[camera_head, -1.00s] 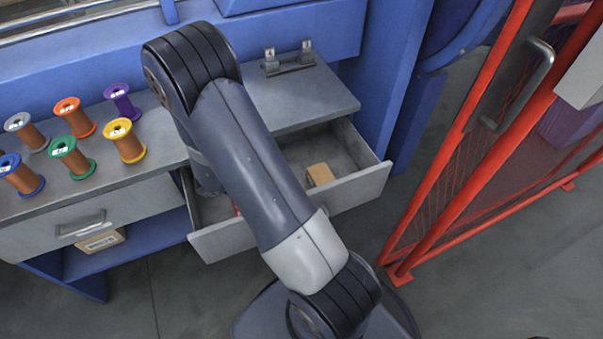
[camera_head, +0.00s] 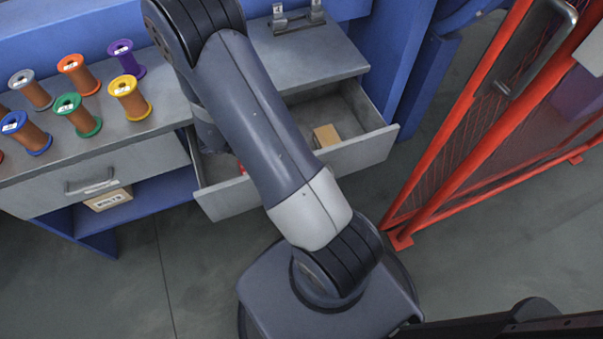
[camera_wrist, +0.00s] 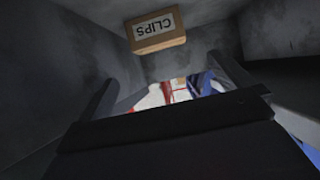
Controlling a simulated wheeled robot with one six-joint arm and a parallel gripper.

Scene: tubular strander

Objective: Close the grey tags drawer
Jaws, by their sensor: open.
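The grey drawer (camera_head: 368,153) under the right part of the bench is pulled out. Its front panel shows on both sides of my arm, which crosses in front of it. A small brown box (camera_head: 326,135) lies inside; in the wrist view the box (camera_wrist: 157,32) reads "CLIPS". My gripper (camera_wrist: 161,67) shows in the wrist view with its two dark fingers spread apart and nothing between them. Grey walls (camera_wrist: 60,55) surround it there, seemingly the drawer's interior. Red and white items (camera_wrist: 165,93) lie beyond the fingers, partly hidden. In the head view my arm hides the gripper.
Several wire spools (camera_head: 83,75) stand on the grey bench top (camera_head: 150,125). A second drawer (camera_head: 100,175) at left is shut, with a box (camera_head: 108,198) on the shelf below. A red mesh gate (camera_head: 470,130) stands at right. The floor (camera_head: 130,270) in front is clear.

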